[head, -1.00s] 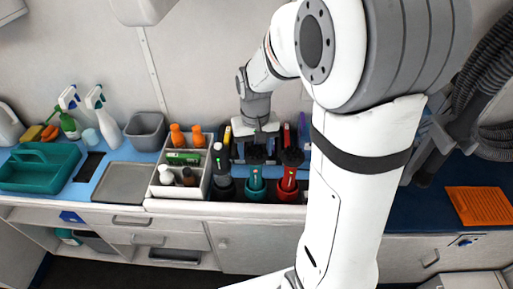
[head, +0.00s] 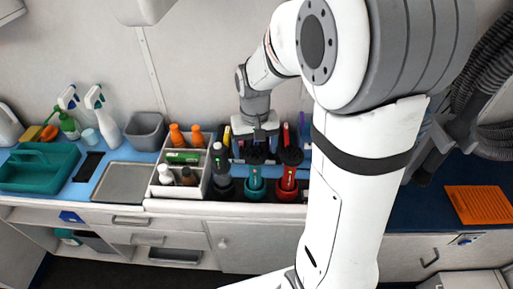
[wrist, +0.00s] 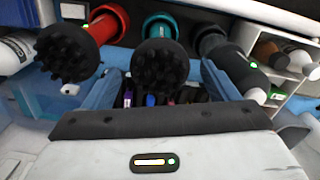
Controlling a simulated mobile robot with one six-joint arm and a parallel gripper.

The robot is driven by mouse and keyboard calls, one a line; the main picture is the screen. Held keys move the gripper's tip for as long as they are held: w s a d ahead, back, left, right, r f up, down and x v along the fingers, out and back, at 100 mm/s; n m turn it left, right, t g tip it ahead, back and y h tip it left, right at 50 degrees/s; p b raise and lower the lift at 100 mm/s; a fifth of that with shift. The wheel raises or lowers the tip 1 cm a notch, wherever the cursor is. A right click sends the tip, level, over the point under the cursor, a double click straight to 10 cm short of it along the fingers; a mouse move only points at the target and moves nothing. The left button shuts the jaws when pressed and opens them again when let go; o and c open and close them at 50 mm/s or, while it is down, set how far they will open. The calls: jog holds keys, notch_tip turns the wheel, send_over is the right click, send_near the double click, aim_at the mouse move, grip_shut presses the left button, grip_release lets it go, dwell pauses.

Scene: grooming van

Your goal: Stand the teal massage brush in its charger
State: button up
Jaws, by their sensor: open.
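The teal massage brush (head: 255,176) stands upright with its black bristle head up, its lower end in a teal charger cup (head: 255,194). In the wrist view its black head (wrist: 160,68) is in the middle, in front of the teal cup (wrist: 160,24). My gripper (head: 256,152) points down at the brush head from the wall side. In the wrist view its two blue fingers are apart, one on each side of the head, with visible gaps. Whether the brush's foot is fully seated is hidden.
A red brush (head: 290,172) stands close on the right and a dark bottle-like tool (head: 221,168) close on the left. A white caddy (head: 183,160) with bottles is further left. Several coloured items stand behind, by the wall. An orange mat (head: 480,204) lies far right.

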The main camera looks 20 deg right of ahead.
notch_tip(320, 180, up, 11)
jog(key=s+f+t, duration=0.3)
jog(key=s, duration=1.1)
jog(key=shift+s+d+n, duration=0.25)
jog(key=shift+d+n, duration=0.05)
jog(key=shift+w, duration=0.1)
jog(key=shift+c, duration=0.5)
